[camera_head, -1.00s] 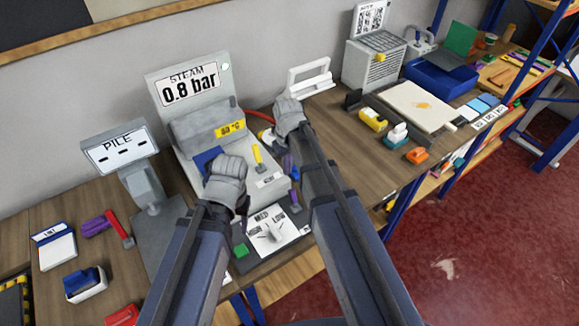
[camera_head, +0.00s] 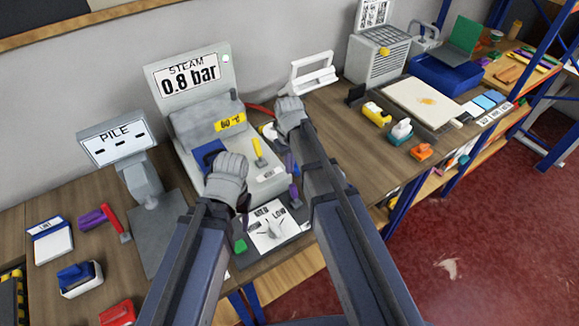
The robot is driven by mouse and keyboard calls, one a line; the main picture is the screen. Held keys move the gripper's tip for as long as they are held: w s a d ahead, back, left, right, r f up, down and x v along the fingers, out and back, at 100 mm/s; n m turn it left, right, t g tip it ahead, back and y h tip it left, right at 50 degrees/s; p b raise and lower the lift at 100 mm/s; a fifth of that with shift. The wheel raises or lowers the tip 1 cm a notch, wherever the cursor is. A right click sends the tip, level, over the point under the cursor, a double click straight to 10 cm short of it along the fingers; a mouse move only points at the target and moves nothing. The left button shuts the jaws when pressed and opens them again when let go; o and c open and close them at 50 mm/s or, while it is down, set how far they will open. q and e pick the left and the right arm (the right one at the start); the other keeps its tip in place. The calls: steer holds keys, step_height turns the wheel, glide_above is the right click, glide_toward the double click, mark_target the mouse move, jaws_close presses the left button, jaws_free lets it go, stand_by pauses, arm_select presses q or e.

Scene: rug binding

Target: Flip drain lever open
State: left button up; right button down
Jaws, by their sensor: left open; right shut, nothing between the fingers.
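The grey steam unit (camera_head: 187,125) stands against the wall, its sign (camera_head: 188,81) reading STEAM 0.8 bar. A small yellow-handled lever (camera_head: 258,150) stands upright on its top, and a purple lever-like part (camera_head: 290,163) is at its right side. I cannot tell which is the drain lever. My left gripper (camera_head: 228,168) is over the unit, left of the yellow lever and beside a blue pad (camera_head: 208,155); it is open and appears empty. My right gripper (camera_head: 290,108) is shut and empty, beyond and right of the yellow lever. The fingertips are mostly hidden.
A PILE display (camera_head: 117,145) stands left of the unit. A cream board (camera_head: 423,104) and a yellow tape dispenser (camera_head: 375,114) are at right. Some bare wood lies between.

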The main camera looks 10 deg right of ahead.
mark_target(294, 191)
arm_select(q)
step_height(294, 191, down, 7)
steer(key=b, duration=0.6)
arm_select(e)
step_height(294, 191, down, 7)
